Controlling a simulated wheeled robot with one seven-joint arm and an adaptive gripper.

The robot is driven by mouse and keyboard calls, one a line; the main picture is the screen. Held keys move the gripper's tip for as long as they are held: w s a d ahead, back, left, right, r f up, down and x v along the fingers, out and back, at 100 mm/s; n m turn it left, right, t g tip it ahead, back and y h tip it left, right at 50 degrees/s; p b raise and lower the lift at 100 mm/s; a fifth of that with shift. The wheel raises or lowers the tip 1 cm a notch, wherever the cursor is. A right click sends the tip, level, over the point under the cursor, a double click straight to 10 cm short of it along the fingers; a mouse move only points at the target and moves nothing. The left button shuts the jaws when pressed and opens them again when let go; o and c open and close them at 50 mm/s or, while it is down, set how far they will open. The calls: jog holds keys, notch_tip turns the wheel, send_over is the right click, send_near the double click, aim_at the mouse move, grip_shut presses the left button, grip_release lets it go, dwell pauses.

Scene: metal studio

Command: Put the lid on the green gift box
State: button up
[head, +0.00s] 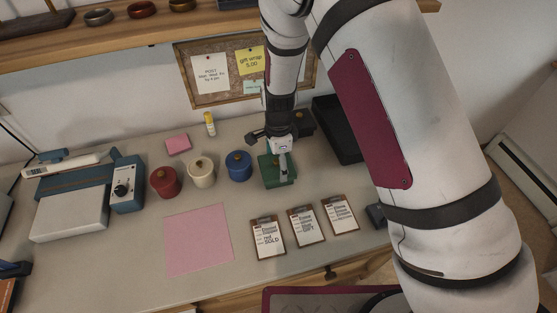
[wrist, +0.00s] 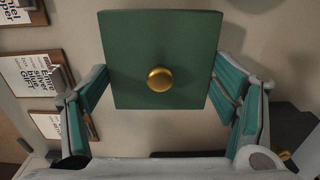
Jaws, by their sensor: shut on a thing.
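A square green lid (wrist: 135,45) with a round gold knob (wrist: 159,79) fills the middle of the wrist view. My gripper (wrist: 160,95) is shut on it, one teal finger at each side edge. In the head view my gripper (head: 283,165) is over the green piece (head: 274,178) on the table's right half. The green gift box's body cannot be told apart from the lid there, and in the wrist view nothing of it shows under the lid. I cannot tell whether the lid touches a box.
Red (head: 164,183), cream (head: 202,175) and blue (head: 238,168) round boxes stand left of my gripper. A dark box (head: 304,123) and black tray (head: 337,135) are behind and right. Three clipboards (head: 306,227) and a pink sheet (head: 199,240) lie in front.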

jog(key=shift+f, duration=0.15)
jog(key=o, duration=0.9)
notch_tip(320, 180, up, 12)
dwell(0.3)
dwell(0.4)
